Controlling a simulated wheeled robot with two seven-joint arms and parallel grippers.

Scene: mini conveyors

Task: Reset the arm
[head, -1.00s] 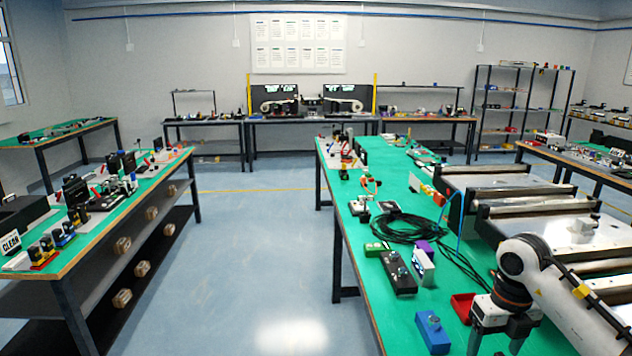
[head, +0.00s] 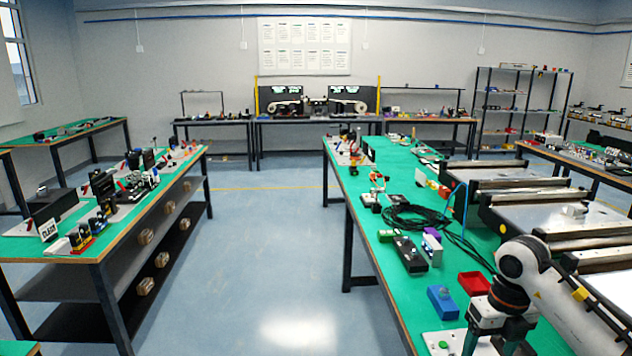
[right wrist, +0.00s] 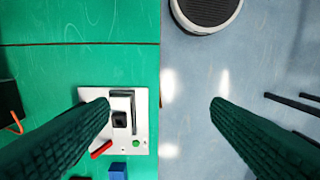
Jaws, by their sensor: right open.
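My right arm (head: 545,280) comes in from the lower right of the head view. Its gripper (head: 490,348) hangs down over the near end of the green-topped right table (head: 390,285), partly cut off by the bottom edge. In the right wrist view the two dark green fingers (right wrist: 160,105) are spread wide with nothing between them. Below them are the table edge and the floor. A white plate (right wrist: 88,98) with a black square part, a red piece and a green button lies under the left finger. My left gripper is not in view.
A blue block (head: 442,302), a red tray (head: 474,283) and a coiled black cable (head: 415,218) lie on the right table. Conveyors (head: 550,210) stand along its right side. Another table (head: 105,235) stands at left. The floor aisle (head: 270,250) between is clear.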

